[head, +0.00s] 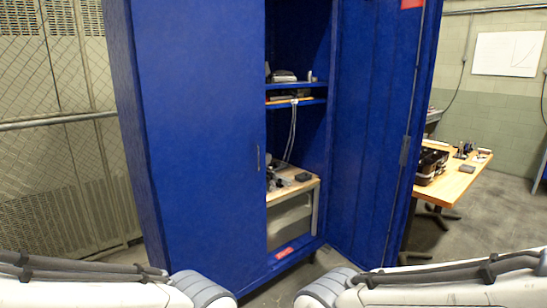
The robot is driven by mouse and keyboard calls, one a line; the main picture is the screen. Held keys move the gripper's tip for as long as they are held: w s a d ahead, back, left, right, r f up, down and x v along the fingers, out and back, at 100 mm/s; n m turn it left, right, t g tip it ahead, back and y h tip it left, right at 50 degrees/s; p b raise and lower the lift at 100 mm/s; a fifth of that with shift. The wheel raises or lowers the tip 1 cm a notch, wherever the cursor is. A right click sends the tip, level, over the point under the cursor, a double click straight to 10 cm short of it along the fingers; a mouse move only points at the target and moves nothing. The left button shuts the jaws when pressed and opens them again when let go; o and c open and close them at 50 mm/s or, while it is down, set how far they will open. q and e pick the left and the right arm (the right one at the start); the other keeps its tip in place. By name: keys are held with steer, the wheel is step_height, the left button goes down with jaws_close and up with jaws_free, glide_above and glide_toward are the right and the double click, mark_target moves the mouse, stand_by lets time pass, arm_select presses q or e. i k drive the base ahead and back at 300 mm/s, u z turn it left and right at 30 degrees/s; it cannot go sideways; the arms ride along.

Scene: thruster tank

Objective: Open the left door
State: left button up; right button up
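A tall blue cabinet stands straight ahead in the head view. Its left door (195,140) is shut and has a small dark vertical handle (258,158) near its right edge. The right door (378,130) is swung open to the right, showing the inside. My left and right arms come in low at the bottom corners, but neither gripper shows in the frame.
Inside the cabinet are blue shelves (297,103) with small items. A wooden work surface (296,186) with dark parts shows in the opening. A wire-mesh fence (65,150) stands at left. A wooden table (452,187) with a dark case (431,165) stands at right.

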mark_target(201, 64)
steer(key=i, duration=1.75)
steer(key=u, duration=0.6)
